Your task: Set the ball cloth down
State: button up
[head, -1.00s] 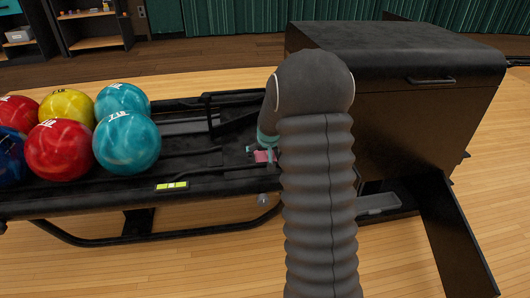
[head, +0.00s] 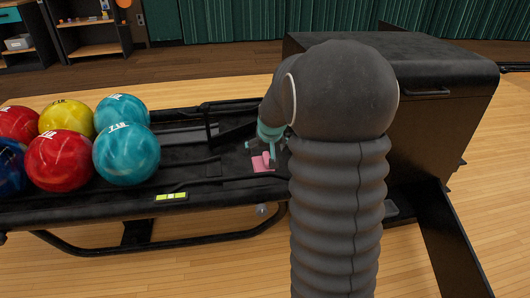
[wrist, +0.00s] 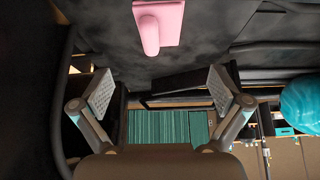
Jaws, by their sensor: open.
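The pink ball cloth (head: 262,165) lies on the black top of the ball return (head: 205,172), to the right of the balls. In the wrist view the cloth (wrist: 172,12) is a flat pink piece with a raised, rounded fold, at the top of the picture. My gripper (wrist: 162,90) is open, with its two pads wide apart and nothing between them. The cloth shows clear of both pads. In the head view my gripper (head: 268,147) is just at the cloth, partly hidden by my arm.
Several balls, such as a teal ball (head: 126,154) and a red ball (head: 58,160), sit on the left of the return. A black hood (head: 430,100) stands at the right, behind my arm. A yellow-green marked strip (head: 171,196) is on the front edge.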

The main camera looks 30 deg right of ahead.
jog(key=s+a+r+n+y, duration=0.1)
jog(key=s+a+r, duration=0.45)
jog(key=s, duration=0.25)
jog(key=s+a+r+n, duration=0.1)
jog(key=s+a+r, duration=0.4)
jog(key=s+a, duration=0.45)
jog(key=s, duration=0.6)
jog(key=s+a+n, duration=0.1)
jog(key=s+a, duration=0.2)
jog(key=s, duration=0.5)
jog(key=shift+s+f+y, duration=0.2)
jog(key=shift+f+y, duration=0.15)
jog(key=shift+y, duration=0.05)
